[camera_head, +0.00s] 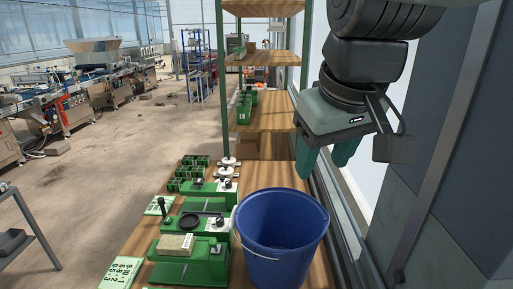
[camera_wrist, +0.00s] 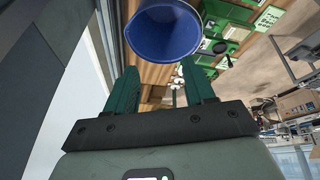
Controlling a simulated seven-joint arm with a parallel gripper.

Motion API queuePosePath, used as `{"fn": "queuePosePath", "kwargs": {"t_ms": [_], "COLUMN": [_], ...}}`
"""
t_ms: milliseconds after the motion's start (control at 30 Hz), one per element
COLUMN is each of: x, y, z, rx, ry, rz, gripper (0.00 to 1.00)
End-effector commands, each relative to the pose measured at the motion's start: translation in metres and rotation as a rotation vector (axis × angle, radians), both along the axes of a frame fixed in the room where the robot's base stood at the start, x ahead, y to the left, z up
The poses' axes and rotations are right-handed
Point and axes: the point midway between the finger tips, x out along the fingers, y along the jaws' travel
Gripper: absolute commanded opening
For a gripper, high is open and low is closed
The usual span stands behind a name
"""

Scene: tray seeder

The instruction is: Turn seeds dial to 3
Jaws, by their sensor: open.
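Green seeder units stand in a row on the wooden bench in the head view. They carry small white dials, such as a near one (camera_head: 216,249), a middle one (camera_head: 217,223) and a far one (camera_head: 225,184). Their markings are too small to read, so I cannot tell which is the seeds dial or its setting. My gripper (camera_head: 325,170) is open and empty, above and to the right of the units, apart from them. In the wrist view its two green fingers (camera_wrist: 158,66) are spread, with green units (camera_wrist: 232,30) beyond at upper right.
A blue bucket (camera_head: 282,225) stands on the bench right of the units and also shows in the wrist view (camera_wrist: 163,32). A wooden shelf rack (camera_head: 262,117) with green posts rises behind. Number cards (camera_head: 122,272) lie at the bench's left edge. A wall closes the right side.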

Motion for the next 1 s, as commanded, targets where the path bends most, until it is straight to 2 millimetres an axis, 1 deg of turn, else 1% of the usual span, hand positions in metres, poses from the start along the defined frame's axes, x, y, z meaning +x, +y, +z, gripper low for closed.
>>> {"fn": "queuePosePath", "kwargs": {"t_ms": [33, 100, 167, 200, 267, 300, 367, 400, 467, 500, 567, 600, 633, 700, 800, 900, 1000], "x": [0.025, 0.054, 0.080, 0.096, 0.120, 0.136, 0.158, 0.172, 0.191, 0.203, 0.219, 0.228, 0.233, 0.244, 0.253, 0.257, 0.258], "y": [0.010, 0.024, 0.037, 0.046, 0.061, 0.071, 0.087, 0.099, 0.116, 0.128, 0.146, 0.158, 0.166, 0.183, 0.202, 0.213, 0.218], "z": [-0.002, -0.006, -0.012, -0.018, -0.029, -0.038, -0.055, -0.067, -0.088, -0.103, -0.127, -0.145, -0.157, -0.185, -0.218, -0.238, -0.249], "rx": [-0.023, -0.052, -0.077, -0.093, -0.116, -0.131, -0.152, -0.165, -0.185, -0.198, -0.215, -0.228, -0.235, -0.251, -0.267, -0.276, -0.280], "ry": [0.029, 0.057, 0.081, 0.097, 0.120, 0.134, 0.157, 0.171, 0.193, 0.207, 0.227, 0.241, 0.251, 0.269, 0.287, 0.299, 0.305], "rz": [0.073, 0.174, 0.261, 0.319, 0.407, 0.465, 0.554, 0.614, 0.704, 0.764, 0.854, 0.914, 0.954, 1.044, 1.145, 1.207, 1.237], "gripper": [0.54, 0.54, 0.54, 0.54, 0.54, 0.54, 0.54, 0.54, 0.54, 0.54, 0.54, 0.54, 0.54, 0.54, 0.54, 0.54, 0.54]}}
